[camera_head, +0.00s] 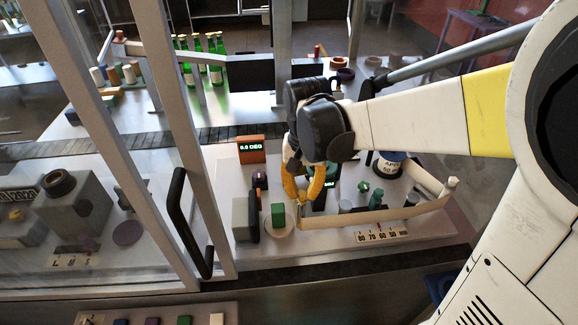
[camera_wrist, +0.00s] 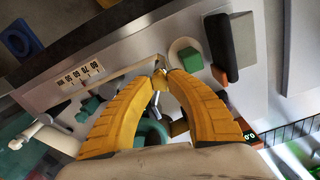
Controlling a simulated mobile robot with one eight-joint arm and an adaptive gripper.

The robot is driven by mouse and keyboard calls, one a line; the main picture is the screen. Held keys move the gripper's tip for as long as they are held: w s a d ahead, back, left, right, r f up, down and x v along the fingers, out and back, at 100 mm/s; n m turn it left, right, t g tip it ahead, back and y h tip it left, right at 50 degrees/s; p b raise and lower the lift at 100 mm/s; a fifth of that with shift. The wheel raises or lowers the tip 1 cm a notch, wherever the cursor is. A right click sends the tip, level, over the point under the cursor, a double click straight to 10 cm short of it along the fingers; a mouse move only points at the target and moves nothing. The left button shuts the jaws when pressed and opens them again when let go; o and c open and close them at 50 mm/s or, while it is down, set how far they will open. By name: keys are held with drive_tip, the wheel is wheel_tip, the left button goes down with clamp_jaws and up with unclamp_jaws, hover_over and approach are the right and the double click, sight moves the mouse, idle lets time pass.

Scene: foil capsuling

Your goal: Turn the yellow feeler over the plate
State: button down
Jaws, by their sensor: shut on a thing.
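My gripper (camera_head: 301,200) reaches down over the bench with its two yellow-orange fingers closed together at the tips. In the wrist view the fingertips (camera_wrist: 160,76) meet on a small piece, taken to be the yellow feeler, mostly hidden and hard to tell from the fingers by colour. A round beige plate (camera_head: 269,226) carries a green block (camera_head: 278,215), just left of the fingertips. In the wrist view the plate (camera_wrist: 175,48) and the green block (camera_wrist: 190,60) lie just beyond the tips, to the right.
A display (camera_head: 251,150) reads 0.0 DEG. Grey and black blocks (camera_head: 245,217) stand left of the plate. A long beige bar (camera_head: 400,211) and a numbered scale (camera_head: 381,236) lie to the right. A black-topped spool (camera_head: 388,165) stands behind. A framed glass door (camera_head: 190,150) borders the left.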

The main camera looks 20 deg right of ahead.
sight(303, 193)
drive_tip(key=n, duration=0.5)
drive_tip(key=shift+n, duration=2.6)
drive_tip(key=c, duration=1.2)
unclamp_jaws()
drive_tip(key=shift+r, duration=0.1)
wheel_tip(303, 193, up, 12)
drive_tip(key=shift+f, duration=0.1)
